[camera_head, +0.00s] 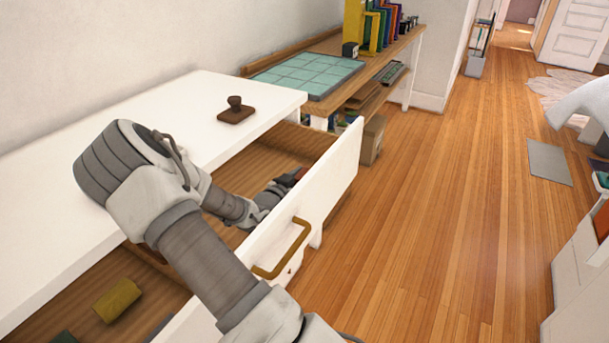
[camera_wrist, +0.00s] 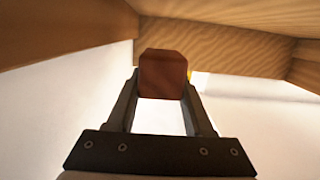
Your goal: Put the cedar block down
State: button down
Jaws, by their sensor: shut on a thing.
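The cedar block (camera_wrist: 163,72) is a small reddish-brown block. In the wrist view it sits between the two fingertips of my gripper (camera_wrist: 162,88), which is shut on it. In the head view my gripper (camera_head: 286,182) reaches into the open drawer (camera_head: 345,165), behind its white front panel. Only a small reddish patch of the block shows there, at the fingertips. Wooden walls show around the block in the wrist view. I cannot tell whether the block touches the drawer's bottom.
A white top (camera_head: 60,200) overhangs the drawer, with a dark brown stamp-like object (camera_head: 236,110) on it. A second open compartment at lower left holds an olive block (camera_head: 117,300). A wooden desk with a teal tiled board (camera_head: 308,72) stands beyond. The wooden floor at right is mostly clear.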

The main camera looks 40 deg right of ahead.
jog(key=shift+c, duration=1.4)
grip_release()
jog(key=shift+f, duration=0.1)
jog(key=shift+r+p, duration=0.5)
jog(key=shift+r, duration=0.1)
jog(key=p+v, duration=0.2)
jog(key=v, duration=1)
jog(key=shift+p, duration=0.35)
